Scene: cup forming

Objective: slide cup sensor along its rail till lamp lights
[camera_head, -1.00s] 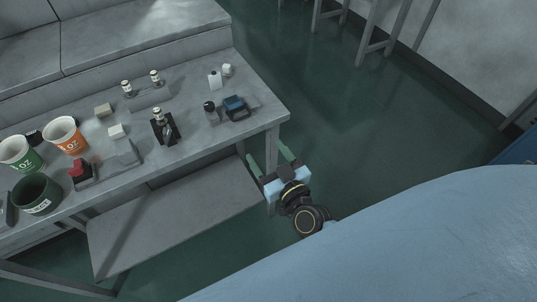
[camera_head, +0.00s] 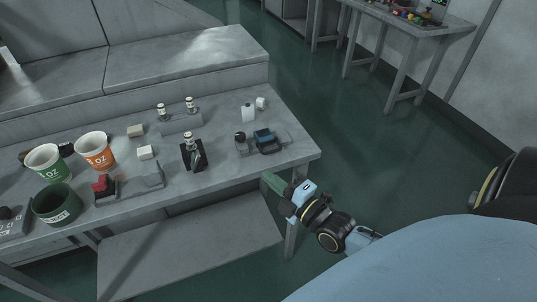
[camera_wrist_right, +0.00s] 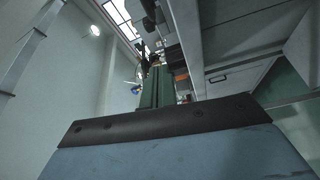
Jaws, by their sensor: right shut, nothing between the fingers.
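My right gripper (camera_head: 270,181) is at the table's front right corner, with its green fingers shut and empty. The fingers show together in the right wrist view (camera_wrist_right: 156,88). My left gripper is not in view.
A green cup (camera_head: 47,163), an orange cup (camera_head: 95,151) and a dark green container (camera_head: 57,205) stand at the left. A red-topped device (camera_head: 103,187) is near the front edge. Open floor (camera_head: 350,150) lies right of the table.

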